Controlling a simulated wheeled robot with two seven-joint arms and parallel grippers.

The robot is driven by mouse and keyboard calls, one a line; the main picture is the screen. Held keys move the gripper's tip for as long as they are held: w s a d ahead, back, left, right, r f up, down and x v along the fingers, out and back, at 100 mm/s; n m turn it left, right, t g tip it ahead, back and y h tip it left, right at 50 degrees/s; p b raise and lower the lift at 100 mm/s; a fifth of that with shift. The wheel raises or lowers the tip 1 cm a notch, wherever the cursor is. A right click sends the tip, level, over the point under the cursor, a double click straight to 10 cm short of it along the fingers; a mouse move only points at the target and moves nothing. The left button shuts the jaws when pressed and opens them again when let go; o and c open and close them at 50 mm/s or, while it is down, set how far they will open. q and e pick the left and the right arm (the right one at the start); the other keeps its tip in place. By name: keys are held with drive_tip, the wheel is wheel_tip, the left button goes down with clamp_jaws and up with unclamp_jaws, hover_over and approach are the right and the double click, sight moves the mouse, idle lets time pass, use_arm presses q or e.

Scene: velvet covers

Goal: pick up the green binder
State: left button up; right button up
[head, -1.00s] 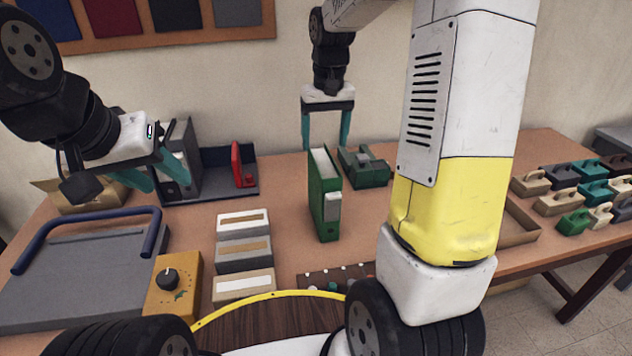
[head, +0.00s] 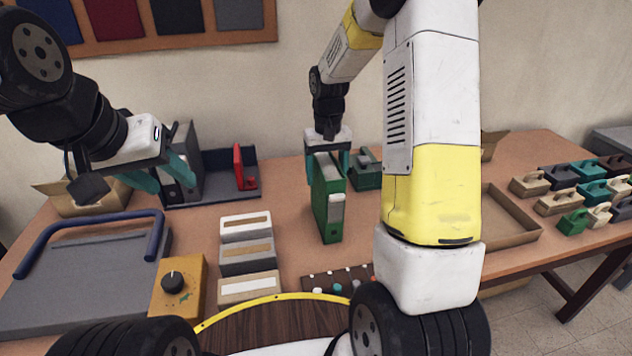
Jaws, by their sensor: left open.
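The green binder (head: 324,205) stands upright on the table in the middle of the head view, its pale label facing right. My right gripper (head: 327,168) is right above its top, pointing down, with a teal finger to each side of the binder's upper part. The binder hides part of the fingers, so I cannot tell whether they press on it. My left gripper (head: 160,180) is open and empty, at the left near a grey binder (head: 186,165).
A green device (head: 367,170) sits close to the right of the binder. Label boxes (head: 247,255), a grey press (head: 85,270) and a knob box (head: 178,287) lie in front left. An empty tray (head: 510,232) is at right.

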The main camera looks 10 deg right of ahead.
clamp_jaws()
drive_tip(key=shift+r, duration=0.1)
idle(0.3)
